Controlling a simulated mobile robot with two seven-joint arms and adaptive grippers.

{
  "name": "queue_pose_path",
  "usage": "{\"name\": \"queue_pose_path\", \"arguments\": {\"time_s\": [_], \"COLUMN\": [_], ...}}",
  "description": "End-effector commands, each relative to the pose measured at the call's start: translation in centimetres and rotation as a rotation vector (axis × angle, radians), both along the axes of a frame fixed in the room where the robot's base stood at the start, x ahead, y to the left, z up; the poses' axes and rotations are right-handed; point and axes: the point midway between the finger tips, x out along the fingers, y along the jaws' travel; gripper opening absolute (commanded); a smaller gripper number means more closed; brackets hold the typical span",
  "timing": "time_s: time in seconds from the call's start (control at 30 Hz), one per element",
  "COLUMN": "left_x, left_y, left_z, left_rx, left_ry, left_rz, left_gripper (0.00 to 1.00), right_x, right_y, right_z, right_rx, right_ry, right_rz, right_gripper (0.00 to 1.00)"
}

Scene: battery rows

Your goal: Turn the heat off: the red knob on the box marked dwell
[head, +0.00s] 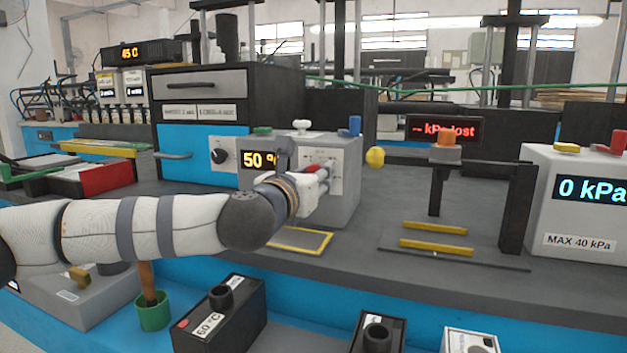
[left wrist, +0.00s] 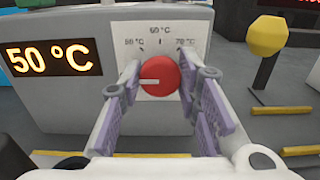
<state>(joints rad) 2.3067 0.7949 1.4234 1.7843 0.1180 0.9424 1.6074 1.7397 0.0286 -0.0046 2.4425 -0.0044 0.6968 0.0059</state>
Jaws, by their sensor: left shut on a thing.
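The red knob (left wrist: 160,76) sits on the front of a grey box (left wrist: 95,115) with a scale around it that runs up to 70 °C at the right. Its white pointer line points left. The box's display (left wrist: 50,58) reads 50 °C. I cannot read the word dwell on it. My left gripper (left wrist: 161,82) is shut on the red knob, one purple-padded finger on each side. In the head view my left gripper (head: 315,183) reaches the right part of the box (head: 345,185) and mostly hides the knob. My right gripper is not in view.
A black knob (head: 220,157) is at the box's left. Further right are a dark frame (head: 512,205) and a box reading 0 kPa (head: 575,225). The bench between has yellow bars (head: 436,247).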

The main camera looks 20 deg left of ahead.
Motion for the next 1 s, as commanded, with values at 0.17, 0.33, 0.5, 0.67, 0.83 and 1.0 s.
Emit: {"name": "queue_pose_path", "arguments": {"time_s": [0.17, 0.33, 0.5, 0.67, 0.83, 1.0], "left_x": [0.0, 0.0, 0.0, 0.0, 0.0, -1.3], "left_y": [-0.1, -0.1, 0.0, 0.0, 0.0, 0.1], "left_z": [0.2, 0.2, 0.2, 0.2, 0.1, 0.1], "left_rx": [-0.016, -0.018, -0.018, -0.017, -0.016, -0.016], "left_ry": [-0.002, -0.003, -0.003, -0.002, -0.001, -0.001], "left_rz": [-0.002, -0.002, -0.001, -0.001, 0.000, -0.001], "left_gripper": [0.03, 0.03, 0.02, 0.50, 0.50, 0.50], "right_x": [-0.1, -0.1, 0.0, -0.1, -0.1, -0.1], "right_y": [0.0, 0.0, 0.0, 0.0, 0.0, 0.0], "right_z": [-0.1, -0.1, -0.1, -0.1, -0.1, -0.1], "right_rx": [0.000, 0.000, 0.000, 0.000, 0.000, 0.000], "right_ry": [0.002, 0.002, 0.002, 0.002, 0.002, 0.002], "right_rz": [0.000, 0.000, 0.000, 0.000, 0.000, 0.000], "right_gripper": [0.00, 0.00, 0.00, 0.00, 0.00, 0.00]}}
